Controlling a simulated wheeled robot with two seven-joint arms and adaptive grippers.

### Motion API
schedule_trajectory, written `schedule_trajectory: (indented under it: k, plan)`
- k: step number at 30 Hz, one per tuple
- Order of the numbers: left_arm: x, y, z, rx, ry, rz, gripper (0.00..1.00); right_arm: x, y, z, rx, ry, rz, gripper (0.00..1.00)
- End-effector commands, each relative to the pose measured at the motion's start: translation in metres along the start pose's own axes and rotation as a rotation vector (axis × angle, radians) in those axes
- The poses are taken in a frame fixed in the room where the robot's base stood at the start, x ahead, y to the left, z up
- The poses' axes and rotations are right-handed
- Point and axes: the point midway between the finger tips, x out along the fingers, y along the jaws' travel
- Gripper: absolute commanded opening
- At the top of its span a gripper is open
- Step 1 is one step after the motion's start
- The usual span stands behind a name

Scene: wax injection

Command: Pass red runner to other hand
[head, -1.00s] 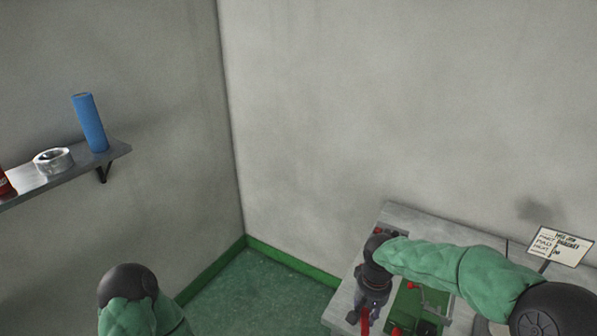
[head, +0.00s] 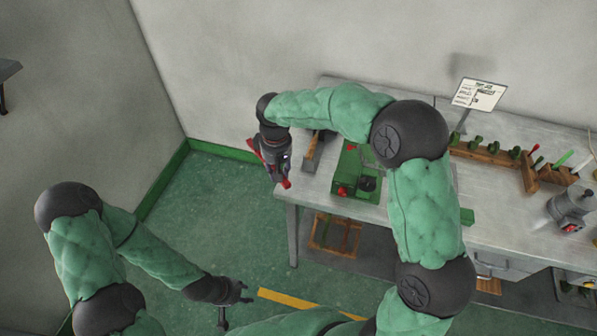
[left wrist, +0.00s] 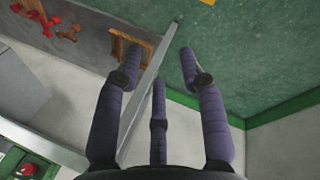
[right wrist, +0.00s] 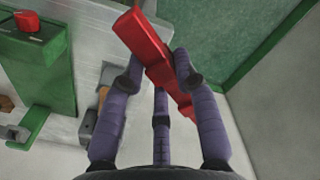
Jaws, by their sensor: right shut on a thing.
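The red runner (right wrist: 152,52) is a long, slightly stepped bar. In the right wrist view it lies slantwise between the fingers of my right gripper (right wrist: 160,75), which is shut on it. In the head view my right gripper (head: 276,172) hangs at the workbench's left end, and the red runner (head: 257,149) shows beside it. My left gripper (head: 236,294) is low over the green floor, apart from the runner. In the left wrist view my left gripper (left wrist: 170,68) has its fingers spread, with nothing between them.
The workbench (head: 310,192) carries a green machine (head: 352,172), a sign (head: 480,94), a wooden tool rack (head: 490,153) and a grey device (head: 570,208). A wooden frame (head: 335,235) stands on the lower shelf. The floor (head: 215,205) left of the bench is clear.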

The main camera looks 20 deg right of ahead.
Motion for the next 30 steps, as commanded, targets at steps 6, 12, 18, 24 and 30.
schedule_trajectory:
  k: [6, 12, 18, 24, 30]
  plan:
    - [0.0, 0.0, 0.0, 0.0, 0.0, 0.0, 0.4, -0.016, -0.037, -0.029, -0.186, 0.001, 0.0, 0.0]
    - [0.0, 0.0, 0.0, 0.0, 0.0, 0.0, 0.48, -0.023, -0.053, -0.041, -0.276, 0.0, 0.0, 0.0]
    - [0.002, 0.005, -0.018, 0.097, -0.003, 0.006, 0.58, -0.025, -0.057, -0.044, -0.295, 0.0, 0.0, 0.0]
    - [0.001, 0.025, -0.076, 0.454, -0.032, 0.014, 0.58, -0.025, -0.056, -0.044, -0.294, 0.0, 0.0, 0.0]
    - [-0.019, 0.046, -0.144, 0.893, -0.081, -0.005, 0.58, -0.025, -0.056, -0.044, -0.294, 0.0, 0.0, 0.0]
